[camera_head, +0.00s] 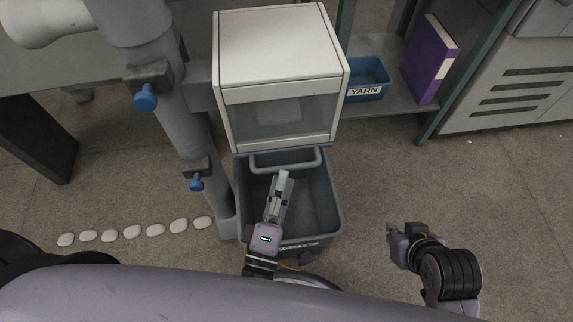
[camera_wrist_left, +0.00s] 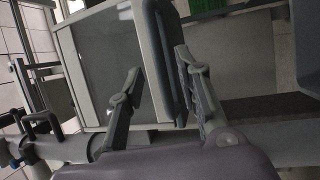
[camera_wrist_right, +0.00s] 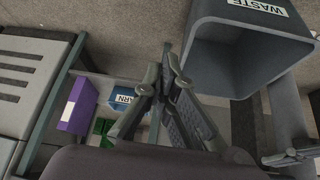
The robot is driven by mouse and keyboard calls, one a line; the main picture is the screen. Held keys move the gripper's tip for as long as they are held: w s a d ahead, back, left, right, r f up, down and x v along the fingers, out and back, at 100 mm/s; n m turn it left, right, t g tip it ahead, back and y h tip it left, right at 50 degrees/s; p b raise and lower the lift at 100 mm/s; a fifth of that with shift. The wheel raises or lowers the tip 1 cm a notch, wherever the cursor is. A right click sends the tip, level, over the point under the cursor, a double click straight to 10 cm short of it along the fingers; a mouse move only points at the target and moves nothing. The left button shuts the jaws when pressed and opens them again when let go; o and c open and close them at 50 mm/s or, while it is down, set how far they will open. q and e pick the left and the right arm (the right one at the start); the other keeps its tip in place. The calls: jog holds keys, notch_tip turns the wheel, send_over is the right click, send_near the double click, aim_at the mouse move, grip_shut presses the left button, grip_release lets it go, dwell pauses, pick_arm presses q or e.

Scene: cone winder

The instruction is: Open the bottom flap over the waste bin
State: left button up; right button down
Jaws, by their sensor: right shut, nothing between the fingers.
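The bottom flap (camera_head: 283,149) shows as a thin blue-grey edge under the white windowed box (camera_head: 280,48), with a rounded handle bar (camera_head: 287,166) hanging at its front. The blue-grey waste bin (camera_head: 331,205) stands below, open at the top; its WASTE label (camera_wrist_right: 258,5) shows in the right wrist view. My left gripper (camera_head: 284,176) is over the bin, close to the handle. In the left wrist view its fingers (camera_wrist_left: 160,62) are spread with a dark bar between them; I cannot tell contact. My right gripper (camera_head: 390,229) is shut and empty, right of the bin.
A grey post with blue knobs (camera_head: 145,97) stands left of the box. A blue YARN bin (camera_head: 367,80) and a purple binder (camera_head: 430,60) sit on a shelf at the right. White stones (camera_head: 132,231) line the floor at left.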

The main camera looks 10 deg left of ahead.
aim_at(286, 166)
pick_arm(q)
jog(key=shift+x, duration=2.2)
grip_shut()
